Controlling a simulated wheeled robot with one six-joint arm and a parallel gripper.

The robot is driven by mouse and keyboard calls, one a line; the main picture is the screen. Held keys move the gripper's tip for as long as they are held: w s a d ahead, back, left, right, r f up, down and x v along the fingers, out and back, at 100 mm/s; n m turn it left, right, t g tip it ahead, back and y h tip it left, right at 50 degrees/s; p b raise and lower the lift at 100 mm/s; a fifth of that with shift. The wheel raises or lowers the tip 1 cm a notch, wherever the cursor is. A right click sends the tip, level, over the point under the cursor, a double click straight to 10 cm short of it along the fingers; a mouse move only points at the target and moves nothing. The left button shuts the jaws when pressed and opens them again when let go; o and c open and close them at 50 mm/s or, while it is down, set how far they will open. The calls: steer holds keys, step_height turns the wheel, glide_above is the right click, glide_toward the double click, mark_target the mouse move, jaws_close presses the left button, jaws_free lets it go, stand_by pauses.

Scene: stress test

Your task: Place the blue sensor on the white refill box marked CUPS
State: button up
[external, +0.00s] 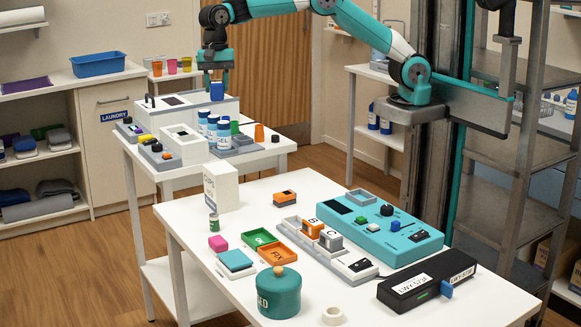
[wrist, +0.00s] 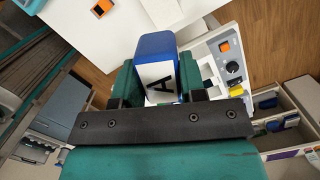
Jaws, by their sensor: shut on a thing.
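The blue sensor (external: 217,92) is a small blue block, held upright-looking below my gripper (external: 216,78) over the back table. In the wrist view, the blue sensor (wrist: 157,65) sits between the two green fingers of my gripper (wrist: 155,85), with a white label reading A facing the camera. My gripper is shut on it. The white refill box (external: 221,187) stands upright at the far left corner of the front table, with its lettered side partly visible. My gripper is behind and above it. I cannot tell how far the sensor is above the white device below.
A white device (external: 185,108) stands under the gripper on the back table. A small green can (external: 213,223) stands just in front of the box. The front table also holds trays and a teal device (external: 375,235).

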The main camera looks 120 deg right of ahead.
step_height(320, 180, down, 19)
steer(key=shift+f+p, duration=0.1)
steer(key=shift+p, duration=0.35)
steer(key=shift+f, duration=0.1)
steer(key=o, duration=1)
steer(key=shift+c, duration=0.2)
